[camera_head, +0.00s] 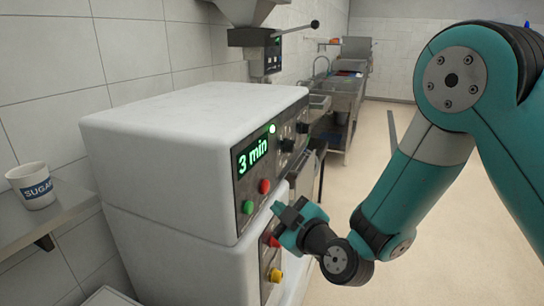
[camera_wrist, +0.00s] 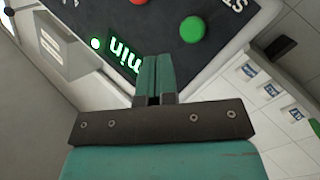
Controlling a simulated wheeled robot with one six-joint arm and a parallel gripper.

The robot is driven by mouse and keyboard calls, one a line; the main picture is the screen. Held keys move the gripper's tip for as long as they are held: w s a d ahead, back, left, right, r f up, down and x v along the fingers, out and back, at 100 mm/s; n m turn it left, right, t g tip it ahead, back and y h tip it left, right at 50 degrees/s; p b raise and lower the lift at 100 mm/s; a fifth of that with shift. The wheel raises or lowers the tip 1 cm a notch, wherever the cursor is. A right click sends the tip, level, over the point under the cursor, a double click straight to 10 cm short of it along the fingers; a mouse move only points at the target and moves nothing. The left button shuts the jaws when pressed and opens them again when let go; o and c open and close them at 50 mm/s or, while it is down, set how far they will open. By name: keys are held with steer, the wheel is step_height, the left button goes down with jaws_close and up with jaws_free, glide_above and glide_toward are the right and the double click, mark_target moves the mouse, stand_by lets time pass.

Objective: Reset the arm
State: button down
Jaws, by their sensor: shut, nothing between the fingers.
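My arm, teal and grey, reaches in from the right in the head view. My gripper (camera_head: 283,212) is in front of the white oven's control panel, just below and right of the red button (camera_head: 265,186). In the wrist view my gripper (camera_wrist: 154,58) has its two teal fingers together, with nothing between them. The panel display (camera_head: 253,155) reads "3 min" in green. A green button (camera_head: 248,207) sits left of the red one; the green button (camera_wrist: 193,29) also shows beyond my fingertips in the wrist view. I cannot tell whether the fingers touch the panel.
The white deck oven (camera_head: 180,120) stands close at the left. A lower panel has a yellow button (camera_head: 275,275). A sugar cup (camera_head: 34,186) stands on a wall shelf (camera_head: 70,205). Metal sinks (camera_head: 345,95) stand behind.

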steer(key=s+d+r+m+g, duration=0.2)
steer(key=s+r+g, duration=0.55)
steer(key=s, duration=0.25)
steer(key=s+d+r+m+g+h, duration=0.1)
steer(key=s+d+m+g+h, duration=0.4)
steer(key=s+d, duration=0.8)
steer(key=s+g, duration=0.1)
steer(key=s, duration=0.2)
steer(key=shift+s+m+h, duration=0.2)
steer(key=shift+m+h, duration=0.1)
steer(key=shift+g, duration=0.25)
